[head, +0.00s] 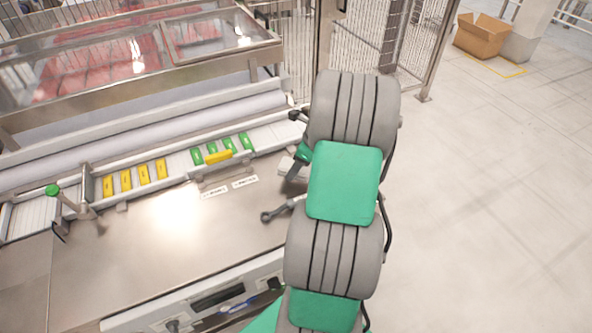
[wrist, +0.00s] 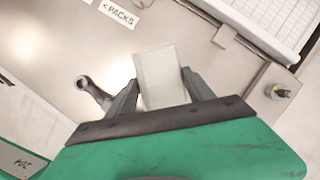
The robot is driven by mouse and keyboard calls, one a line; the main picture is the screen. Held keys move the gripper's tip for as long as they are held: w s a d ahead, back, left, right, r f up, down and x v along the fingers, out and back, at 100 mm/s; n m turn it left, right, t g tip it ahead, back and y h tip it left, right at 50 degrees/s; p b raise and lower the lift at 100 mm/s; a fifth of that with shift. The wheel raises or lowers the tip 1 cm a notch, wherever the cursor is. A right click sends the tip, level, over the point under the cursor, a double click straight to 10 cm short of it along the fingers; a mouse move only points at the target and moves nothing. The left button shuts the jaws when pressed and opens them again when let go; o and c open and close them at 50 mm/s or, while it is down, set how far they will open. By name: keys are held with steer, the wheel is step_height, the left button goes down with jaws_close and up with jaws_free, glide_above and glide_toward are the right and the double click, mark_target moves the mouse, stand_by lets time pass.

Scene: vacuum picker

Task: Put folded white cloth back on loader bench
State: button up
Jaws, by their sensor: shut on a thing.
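The folded white cloth (wrist: 158,72) is a small pale block between the two fingers of my gripper (wrist: 160,82) in the wrist view. The fingers are shut on its sides. In the head view, my arm hides much of my gripper (head: 298,168), and only a bit of the cloth (head: 286,163) shows, near the right end of the steel loader bench (head: 150,245). The bench top also shows behind the cloth in the wrist view (wrist: 50,50). I cannot tell whether the cloth touches the bench.
A grey metal handle (head: 280,211) lies on the bench beside my gripper. Yellow packs (head: 145,174) and green packs (head: 228,144) line the rail at the back. A lever with a green knob (head: 53,190) stands at left. The middle of the bench is clear.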

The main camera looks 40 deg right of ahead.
steer(key=shift+w+d+f+p, duration=0.15)
steer(key=shift+f+p, duration=0.25)
steer(key=shift+f, duration=1.4)
steer(key=o, duration=1.2)
steer(key=shift+f, duration=0.1)
